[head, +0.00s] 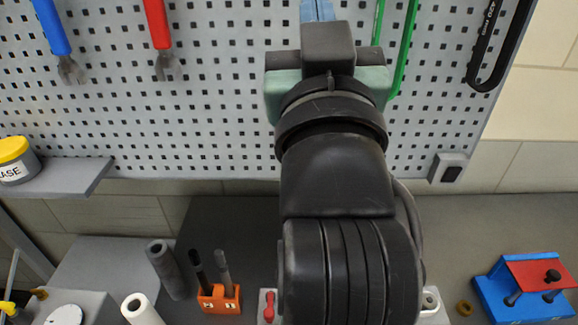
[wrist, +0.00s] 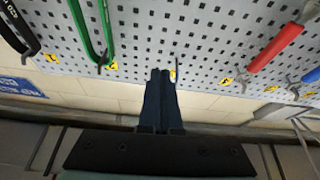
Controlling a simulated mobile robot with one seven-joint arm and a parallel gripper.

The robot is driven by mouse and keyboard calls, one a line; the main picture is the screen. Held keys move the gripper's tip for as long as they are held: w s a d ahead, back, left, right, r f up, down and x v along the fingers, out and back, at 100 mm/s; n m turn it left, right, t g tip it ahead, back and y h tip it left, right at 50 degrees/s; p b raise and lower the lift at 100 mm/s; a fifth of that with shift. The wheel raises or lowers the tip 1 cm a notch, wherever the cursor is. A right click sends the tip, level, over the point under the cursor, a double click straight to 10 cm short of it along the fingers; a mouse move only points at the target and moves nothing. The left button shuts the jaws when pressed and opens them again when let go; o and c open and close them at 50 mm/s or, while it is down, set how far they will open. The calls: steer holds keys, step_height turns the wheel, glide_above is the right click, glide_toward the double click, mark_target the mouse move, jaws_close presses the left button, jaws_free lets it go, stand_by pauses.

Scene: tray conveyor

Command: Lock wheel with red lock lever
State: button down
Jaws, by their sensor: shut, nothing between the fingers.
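A small red lever (head: 269,307) stands on a pale base at the bottom edge of the head view, just left of my arm. I cannot tell for sure that it is the lock lever. No wheel shows in either view; my arm hides the bench right of the lever. My gripper (head: 318,10) is raised in front of the pegboard, far above the lever, its tips at the top edge. In the wrist view my gripper (wrist: 161,72) has its two dark blue fingers together with nothing between them, pointing toward the pegboard.
On the bench are an orange holder (head: 219,298) with dark rods, a grey cylinder (head: 167,268) and a blue-red fixture (head: 495,295). The back right bench is clear.

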mark_target(270, 305)
steer(key=w+d+f+g+p, duration=0.15)
steer(key=f+g, duration=0.25)
steer(key=f, duration=0.4)
steer(key=w+d+f+n+g+y+p, duration=0.1)
steer(key=w+d+f+g, duration=0.15)
steer(key=f, duration=0.55)
steer(key=w+d+f+g+p, duration=0.1)
steer(key=w+d+f+g, duration=0.15)
steer(key=f+g, duration=0.45)
steer(key=s+f+n+g+y+p, duration=0.1)
steer(key=s+f+g+y+p, duration=0.2)
steer(key=s+f, duration=1)
step_height(270, 305, down, 4)
steer(key=g+y, duration=0.2)
steer(key=shift+s+d+n+g, duration=0.2)
steer(key=shift+s+n+g, duration=0.1)
steer(key=shift+s+g, duration=0.05)
